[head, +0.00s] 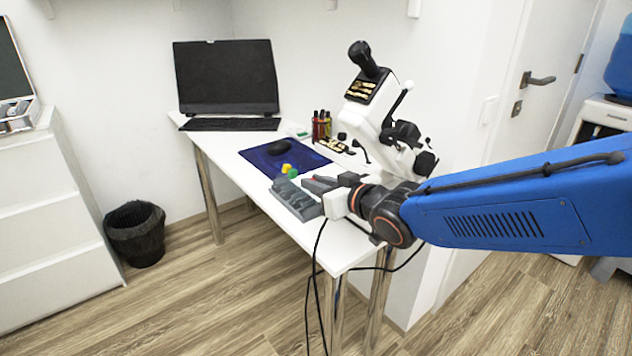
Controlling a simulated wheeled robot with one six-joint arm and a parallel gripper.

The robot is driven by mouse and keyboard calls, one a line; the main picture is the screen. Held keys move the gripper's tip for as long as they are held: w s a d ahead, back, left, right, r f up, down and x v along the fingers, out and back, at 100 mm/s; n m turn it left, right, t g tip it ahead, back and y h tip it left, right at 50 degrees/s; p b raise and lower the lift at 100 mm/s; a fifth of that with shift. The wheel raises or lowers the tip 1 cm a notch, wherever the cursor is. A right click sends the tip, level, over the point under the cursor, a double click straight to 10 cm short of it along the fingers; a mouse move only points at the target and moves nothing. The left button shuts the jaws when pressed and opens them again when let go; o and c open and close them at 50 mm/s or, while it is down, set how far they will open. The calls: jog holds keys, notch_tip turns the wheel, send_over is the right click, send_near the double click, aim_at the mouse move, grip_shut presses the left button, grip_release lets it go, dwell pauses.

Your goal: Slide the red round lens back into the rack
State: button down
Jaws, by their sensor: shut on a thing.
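A grey slotted rack (296,201) lies near the front edge of the white desk. My gripper (312,184) is just above and right of the rack, with its dark fingers pointing left. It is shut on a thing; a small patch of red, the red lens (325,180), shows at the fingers. Most of the lens is hidden, and its tilt and round shape cannot be made out. I cannot tell whether it touches the rack.
A white optical instrument (375,105) stands at the right, close to my arm. The desk's left front strip (235,170) is clear.

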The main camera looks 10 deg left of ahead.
jog(key=shift+f, duration=0.7)
dwell(0.8)
jog(key=c, duration=1.6)
grip_release()
jog(key=shift+s+d, duration=0.1)
